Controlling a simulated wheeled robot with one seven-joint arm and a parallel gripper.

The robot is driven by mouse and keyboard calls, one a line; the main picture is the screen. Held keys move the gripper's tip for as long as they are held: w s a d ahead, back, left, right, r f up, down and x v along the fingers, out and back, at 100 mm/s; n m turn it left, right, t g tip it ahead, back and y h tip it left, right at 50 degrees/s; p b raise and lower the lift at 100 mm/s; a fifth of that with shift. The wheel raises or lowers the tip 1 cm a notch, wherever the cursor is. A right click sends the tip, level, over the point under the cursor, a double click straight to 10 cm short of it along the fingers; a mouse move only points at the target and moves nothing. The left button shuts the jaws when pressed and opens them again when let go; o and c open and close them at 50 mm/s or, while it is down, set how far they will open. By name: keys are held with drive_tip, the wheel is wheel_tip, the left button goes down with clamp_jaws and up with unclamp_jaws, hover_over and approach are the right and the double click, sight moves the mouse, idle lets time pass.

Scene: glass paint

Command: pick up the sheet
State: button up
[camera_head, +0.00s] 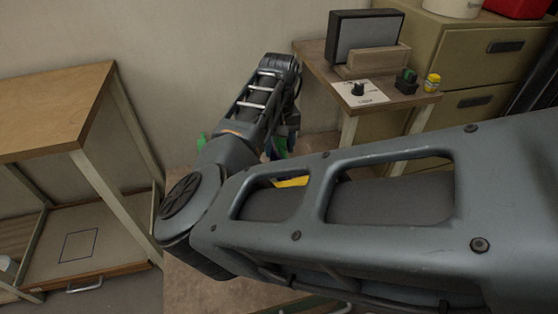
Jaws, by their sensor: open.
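A dark upright panel with a grey face (366,36) stands in a slotted wooden block (373,64) on the small table at the back; it may be the sheet, but I cannot tell for sure. No other sheet shows clearly. My arm crosses the view from the lower right, bends at the left and rises to a wrist near the table's left edge. My gripper's fingers are hidden behind my forearm, apart from the panel as far as I can see.
The small table (322,62) also holds a white card with a black knob (358,91), a dark block (406,84) and a yellow jar (432,82). A drawer cabinet (472,62) stands behind. A wooden bench (52,108) stands left. Green and yellow things are partly hidden behind my arm.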

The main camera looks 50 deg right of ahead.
drive_tip(key=shift+c, duration=0.3)
clamp_jaws()
drive_tip(key=shift+r, duration=0.1)
wheel_tip(320, 180, up, 10)
idle(0.7)
